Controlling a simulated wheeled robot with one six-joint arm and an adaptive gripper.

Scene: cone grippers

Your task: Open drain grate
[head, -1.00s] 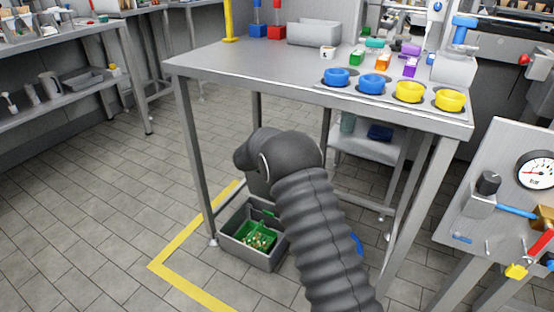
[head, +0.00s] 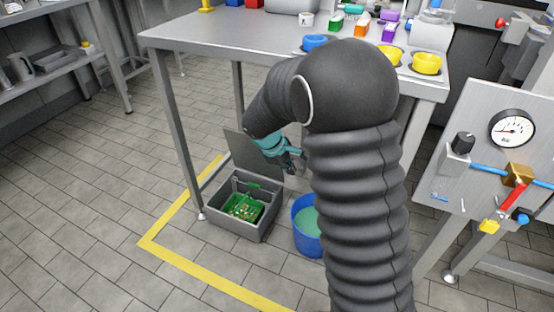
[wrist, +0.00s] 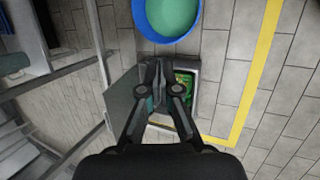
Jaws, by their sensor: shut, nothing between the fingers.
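No drain grate can be made out in either view. A grey box (head: 235,225) stands on the floor by the table leg, its grey lid (head: 240,150) raised at the back. A green circuit board (head: 245,207) lies inside it. My gripper (head: 297,166) is behind and right of the box in the head view, partly hidden by my arm. In the wrist view my gripper (wrist: 157,66) is shut and empty. Its fingers overlap the box (wrist: 213,75), with the lid (wrist: 121,105) to their left. I cannot tell whether they touch either.
A blue bucket (head: 303,238) with green contents stands right of the box, and beside the fingertips in the wrist view (wrist: 140,20). A metal table (head: 220,42) stands above. Yellow floor tape (head: 190,277) runs in front. A gauge panel (head: 495,150) is at right.

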